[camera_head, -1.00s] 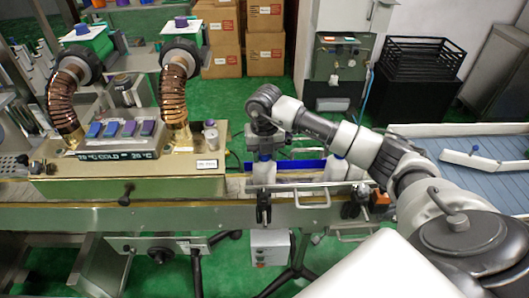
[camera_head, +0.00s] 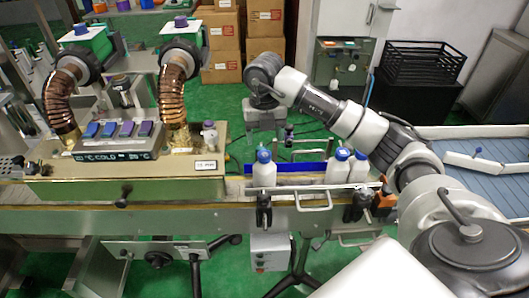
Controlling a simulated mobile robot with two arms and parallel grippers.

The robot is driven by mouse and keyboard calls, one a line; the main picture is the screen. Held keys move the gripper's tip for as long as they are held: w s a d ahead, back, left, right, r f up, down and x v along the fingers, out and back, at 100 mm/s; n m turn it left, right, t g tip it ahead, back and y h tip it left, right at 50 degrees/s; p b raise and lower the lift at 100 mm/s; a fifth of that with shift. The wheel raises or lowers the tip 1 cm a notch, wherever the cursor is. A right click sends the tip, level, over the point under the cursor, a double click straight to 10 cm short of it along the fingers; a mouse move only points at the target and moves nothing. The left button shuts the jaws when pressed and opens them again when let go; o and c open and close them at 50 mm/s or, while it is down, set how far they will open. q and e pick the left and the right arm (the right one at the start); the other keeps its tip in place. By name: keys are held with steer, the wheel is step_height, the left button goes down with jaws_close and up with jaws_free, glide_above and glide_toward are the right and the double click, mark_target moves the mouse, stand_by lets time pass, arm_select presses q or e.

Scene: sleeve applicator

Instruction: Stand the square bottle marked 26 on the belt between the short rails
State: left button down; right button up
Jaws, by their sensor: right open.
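A white bottle (camera_head: 264,172) with a blue cap stands upright on the belt (camera_head: 235,190), beside the left end of the rails. A front rail (camera_head: 310,187) and a blue back rail (camera_head: 300,167) flank this stretch of belt. Two more white bottles, one (camera_head: 337,170) left of the other (camera_head: 359,168), stand at the right end of the rails. I cannot read a 26 on any bottle. My right gripper (camera_head: 267,122) is open, above and behind the left bottle, apart from it. My left gripper is out of view.
A brass-coloured heater housing (camera_head: 85,180) with copper hoses (camera_head: 173,95) stands left of the bottles. Black clamps (camera_head: 264,212) hang on the conveyor's front side. A blue slatted surface (camera_head: 490,165) lies at the right. The belt between the left bottle and the pair is clear.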

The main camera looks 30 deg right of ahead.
steer(key=shift+r+b, duration=0.35)
steer(key=shift+r, duration=2)
